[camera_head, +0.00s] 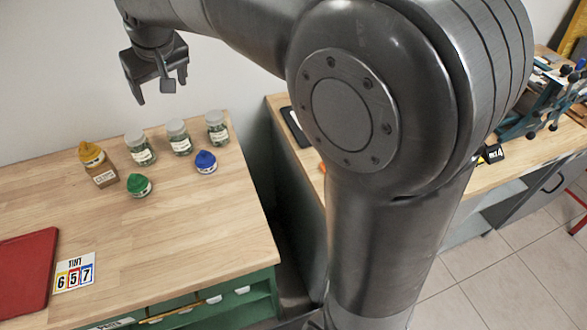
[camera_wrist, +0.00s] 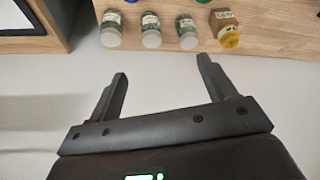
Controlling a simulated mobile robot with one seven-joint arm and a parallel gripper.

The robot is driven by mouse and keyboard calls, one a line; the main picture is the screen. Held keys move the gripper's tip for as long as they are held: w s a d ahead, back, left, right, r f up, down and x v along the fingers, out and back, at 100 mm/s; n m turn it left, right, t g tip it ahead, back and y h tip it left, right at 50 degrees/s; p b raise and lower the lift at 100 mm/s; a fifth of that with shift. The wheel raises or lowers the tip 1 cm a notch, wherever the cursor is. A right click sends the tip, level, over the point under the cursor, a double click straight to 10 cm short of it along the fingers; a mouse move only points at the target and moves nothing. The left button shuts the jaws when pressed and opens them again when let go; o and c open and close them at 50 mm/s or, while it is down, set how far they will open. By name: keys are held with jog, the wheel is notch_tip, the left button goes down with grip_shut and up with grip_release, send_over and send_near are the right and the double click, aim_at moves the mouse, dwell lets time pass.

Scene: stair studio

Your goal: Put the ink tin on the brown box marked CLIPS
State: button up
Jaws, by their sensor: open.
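A small brown box with a white label (camera_head: 103,177) stands at the back of the wooden bench; it also shows in the wrist view (camera_wrist: 222,17). A yellow-topped tin (camera_head: 91,153) appears to sit on it. A green-topped tin (camera_head: 139,186) and a blue-topped tin (camera_head: 205,162) stand on the bench to its right. The tin labels are too small to read, so I cannot tell which is ink. My gripper (camera_head: 160,92) is open and empty, high above the back of the bench; its fingers show in the wrist view (camera_wrist: 163,78).
Glass jars (camera_head: 141,148) (camera_head: 179,138) (camera_head: 217,128) stand in a row behind the green and blue tins. A red mat (camera_head: 27,272) and a number card (camera_head: 75,272) lie at front left. The bench middle is clear. A second bench (camera_head: 470,190) stands to the right, across a gap.

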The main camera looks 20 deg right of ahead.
jog(key=s+d+m+h, duration=0.1)
jog(key=s+d+m, duration=0.2)
jog(key=s+d, duration=1.1)
jog(key=s+d+f, duration=0.3)
jog(key=s, duration=0.3)
jog(key=s+d+f+m+t, duration=0.1)
jog(key=s+d+f, duration=0.1)
jog(key=s, duration=0.4)
jog(key=shift+s+d+f+m+h, duration=0.15)
jog(key=shift+d+f+m+h, duration=0.2)
jog(key=shift+f, duration=0.4)
